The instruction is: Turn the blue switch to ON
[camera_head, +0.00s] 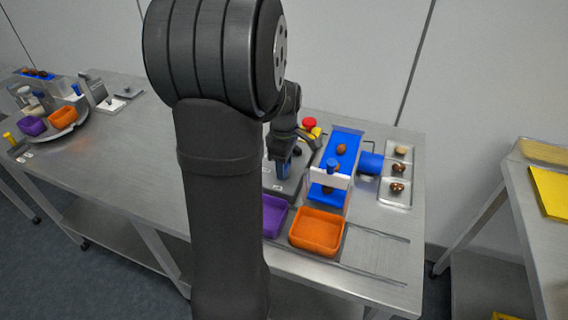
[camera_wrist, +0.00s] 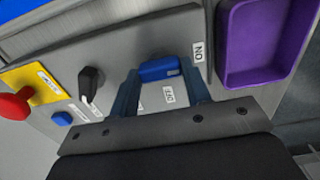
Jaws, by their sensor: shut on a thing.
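The blue switch (camera_wrist: 157,70) sits on a grey control panel (camera_wrist: 225,98) in the wrist view, between the two fingers of my gripper (camera_wrist: 166,80). The fingers are shut on it from its left and right. An ON label (camera_wrist: 198,51) is right of the switch, and an OFF label (camera_wrist: 168,95) is on the near side, between the fingers. I cannot tell which label the switch points to. In the head view, my gripper (camera_head: 282,172) points down at the panel, and the switch is hidden by it.
The panel also carries a black knob (camera_wrist: 91,82), a small blue button (camera_wrist: 62,118) and a red button (camera_wrist: 14,105) on a yellow plate. A purple bin (camera_wrist: 259,40) is close on the right. An orange bin (camera_head: 317,232) and a blue conveyor (camera_head: 348,140) stand nearby.

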